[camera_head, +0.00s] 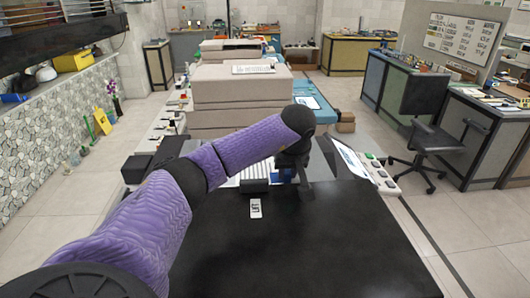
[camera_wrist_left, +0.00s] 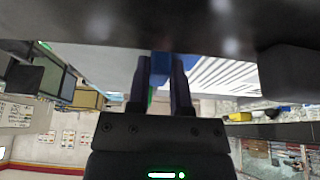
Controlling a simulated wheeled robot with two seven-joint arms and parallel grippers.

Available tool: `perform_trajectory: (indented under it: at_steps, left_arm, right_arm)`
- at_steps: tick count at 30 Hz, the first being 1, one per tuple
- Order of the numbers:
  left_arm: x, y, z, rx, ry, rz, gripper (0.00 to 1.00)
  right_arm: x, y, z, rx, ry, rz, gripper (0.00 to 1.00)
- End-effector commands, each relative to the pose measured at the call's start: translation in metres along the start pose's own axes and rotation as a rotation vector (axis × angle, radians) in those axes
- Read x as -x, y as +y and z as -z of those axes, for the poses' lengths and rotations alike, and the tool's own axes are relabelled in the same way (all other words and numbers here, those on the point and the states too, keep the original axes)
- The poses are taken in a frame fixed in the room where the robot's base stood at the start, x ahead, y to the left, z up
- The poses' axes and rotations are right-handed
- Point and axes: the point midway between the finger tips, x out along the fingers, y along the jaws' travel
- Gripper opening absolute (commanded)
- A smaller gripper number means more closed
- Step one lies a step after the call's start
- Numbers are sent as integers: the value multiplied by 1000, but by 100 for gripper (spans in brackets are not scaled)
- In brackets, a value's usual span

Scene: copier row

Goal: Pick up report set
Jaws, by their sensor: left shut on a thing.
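My left gripper (camera_head: 304,188) reaches in over the far edge of the black surface, at the middle of the head view. In the left wrist view its two fingers (camera_wrist_left: 160,72) are closed on a narrow blue thing (camera_wrist_left: 160,64). Only a small part of that blue thing shows, and I cannot tell for sure whether it is the report set. White striped slats (camera_wrist_left: 222,76) lie close beside the fingers in the wrist view. My right gripper is not in view.
The black surface (camera_head: 300,255) with a white label (camera_head: 255,208) fills the near middle. A beige copier (camera_head: 240,90) stands beyond. A control strip with buttons (camera_head: 380,172) lies right of the gripper. An office chair (camera_head: 432,140) and desks stand at right, with open floor between.

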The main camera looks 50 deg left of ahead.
Motion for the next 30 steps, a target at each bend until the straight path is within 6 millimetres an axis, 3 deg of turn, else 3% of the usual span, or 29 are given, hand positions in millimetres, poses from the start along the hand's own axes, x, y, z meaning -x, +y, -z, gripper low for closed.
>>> perform_trajectory:
  at_steps: [7,12,30]
  left_arm:
    - [60,1,26,3,5,-5,0]
    - [87,0,36,1,2,-3,0]
    - [116,0,48,2,1,-1,0]
  right_arm:
    - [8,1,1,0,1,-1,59]
    - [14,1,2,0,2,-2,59]
    - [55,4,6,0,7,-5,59]
